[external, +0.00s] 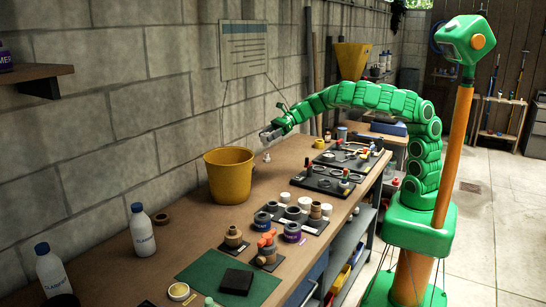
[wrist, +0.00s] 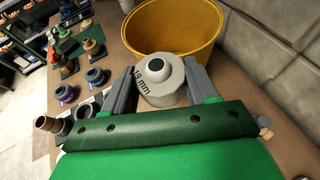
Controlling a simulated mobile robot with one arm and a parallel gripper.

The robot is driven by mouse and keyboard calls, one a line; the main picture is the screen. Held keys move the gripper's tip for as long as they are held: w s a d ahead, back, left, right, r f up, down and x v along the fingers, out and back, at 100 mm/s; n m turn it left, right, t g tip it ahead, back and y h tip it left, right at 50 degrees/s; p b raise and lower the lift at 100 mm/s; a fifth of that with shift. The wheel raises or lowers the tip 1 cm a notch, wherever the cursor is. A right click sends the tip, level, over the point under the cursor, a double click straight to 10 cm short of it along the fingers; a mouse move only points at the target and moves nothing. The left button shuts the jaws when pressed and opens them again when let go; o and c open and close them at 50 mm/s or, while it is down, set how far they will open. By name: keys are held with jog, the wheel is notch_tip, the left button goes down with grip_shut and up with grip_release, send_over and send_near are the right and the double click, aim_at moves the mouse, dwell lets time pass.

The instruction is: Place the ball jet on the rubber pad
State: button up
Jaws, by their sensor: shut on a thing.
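The ball jet (wrist: 160,80) is a pale grey-white round fitting with a dark central hole and "19 mm" on its side. My gripper (wrist: 160,70) has its two grey fingers on either side of it and is shut on it. In the external view my gripper (external: 270,134) is above the back of the workbench, just behind the yellow bucket; the jet is hard to make out there. A black square that looks like the rubber pad (external: 237,281) lies on a green mat (external: 205,272) at the near end of the bench. Its top is bare.
The yellow bucket (external: 229,176) stands close to my gripper and also fills the top of the wrist view (wrist: 175,28). Black trays (external: 322,183) with fittings line the right side. White bottles (external: 142,230) stand near the wall. A fitting with an orange handle (external: 266,249) stands near the mat.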

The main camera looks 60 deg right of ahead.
jog(key=s+a+n+g, duration=0.15)
jog(key=s+a, duration=0.25)
jog(key=a, duration=0.5)
jog(key=s+a+n+g+y, duration=0.15)
jog(key=s+a, duration=0.25)
jog(key=a, duration=0.5)
jog(key=s+a+n+g+h, duration=0.15)
jog(key=s+a, duration=0.25)
jog(key=a, duration=0.4)
jog(key=s+a+n+g, duration=0.4)
jog(key=s+a+g, duration=0.1)
jog(key=s+a, duration=1.35)
jog(key=w+a+f, duration=0.3)
jog(key=a+f, duration=0.2)
jog(key=f, duration=0.2)
jog(key=w+a+f, duration=0.4)
jog(key=a+f, duration=0.1)
jog(key=f, duration=0.2)
jog(key=shift+a+y, duration=0.15)
jog(key=shift+y, duration=0.15)
jog(key=shift+f, duration=0.1)
jog(key=shift+w+a+f, duration=0.1)
jog(key=shift+a+f, duration=0.05)
jog(key=shift+f, duration=0.8)
jog(key=shift+a+f, duration=0.1)
jog(key=shift+f, duration=0.85)
